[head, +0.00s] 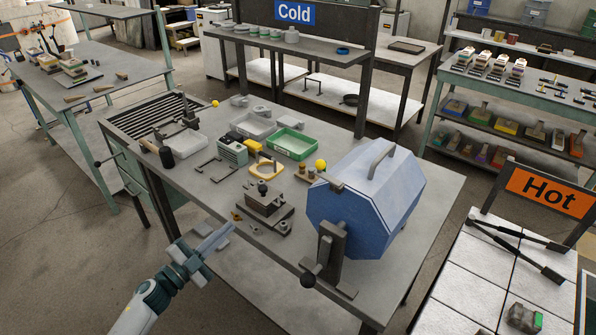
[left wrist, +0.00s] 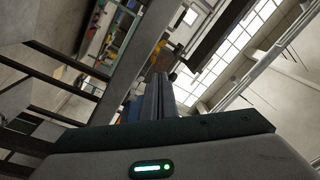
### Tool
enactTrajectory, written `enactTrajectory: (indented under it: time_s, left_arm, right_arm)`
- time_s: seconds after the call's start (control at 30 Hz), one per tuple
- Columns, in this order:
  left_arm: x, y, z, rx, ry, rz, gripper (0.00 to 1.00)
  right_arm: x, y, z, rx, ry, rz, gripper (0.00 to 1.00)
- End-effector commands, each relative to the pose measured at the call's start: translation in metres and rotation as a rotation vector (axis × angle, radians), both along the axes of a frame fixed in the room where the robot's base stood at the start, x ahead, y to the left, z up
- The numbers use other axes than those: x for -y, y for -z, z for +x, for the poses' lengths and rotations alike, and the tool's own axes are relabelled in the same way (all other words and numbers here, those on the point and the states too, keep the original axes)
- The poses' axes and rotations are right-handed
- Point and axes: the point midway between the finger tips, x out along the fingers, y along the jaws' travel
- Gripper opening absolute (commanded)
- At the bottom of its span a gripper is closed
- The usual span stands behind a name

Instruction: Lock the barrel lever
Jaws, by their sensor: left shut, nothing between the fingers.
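The blue faceted barrel (head: 368,200) stands on the right part of the grey workbench, with a grey handle on its top. A dark bracket with a lever ending in a black knob (head: 308,280) is on its front face, the knob low and to the left. A yellow ball (head: 321,165) shows at the barrel's upper left edge. My left gripper (head: 222,238) is at the bench's front edge, left of the barrel and apart from it, shut and empty. In the left wrist view its closed fingers (left wrist: 158,98) point up the picture. My right gripper is not in view.
The workbench (head: 225,190) carries a small vise-like fixture (head: 265,205), a green tray (head: 292,144), a grey tray (head: 252,125) and a black mallet (head: 158,154) left of the barrel. A white-tiled table (head: 470,290) with a Hot sign (head: 548,192) stands at the right.

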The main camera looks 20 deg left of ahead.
Motion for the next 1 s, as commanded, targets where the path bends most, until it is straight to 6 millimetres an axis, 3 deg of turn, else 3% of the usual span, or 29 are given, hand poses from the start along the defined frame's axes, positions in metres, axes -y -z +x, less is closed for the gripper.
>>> enactTrajectory:
  time_s: [0.03,0.2,0.3,0.4,0.6,1.0]
  left_arm:
    - [0.005,-0.032,0.0,0.06,0.04,0.043,0.0]
    - [0.034,-0.127,-0.015,0.242,0.193,0.206,0.0]
    - [0.054,-0.173,-0.033,0.334,0.281,0.318,0.0]
    - [0.073,-0.206,-0.051,0.403,0.354,0.419,0.0]
    - [0.095,-0.237,-0.077,0.477,0.441,0.558,0.0]
    - [0.101,-0.243,-0.084,0.492,0.463,0.595,0.0]
  right_arm:
    - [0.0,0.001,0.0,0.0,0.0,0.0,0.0]
    - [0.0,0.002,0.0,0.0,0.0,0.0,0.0]
    - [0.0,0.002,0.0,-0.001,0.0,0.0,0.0]
    - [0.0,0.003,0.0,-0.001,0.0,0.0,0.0]
    - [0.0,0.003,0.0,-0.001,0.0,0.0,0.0]
    - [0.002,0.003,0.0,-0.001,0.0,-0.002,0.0]
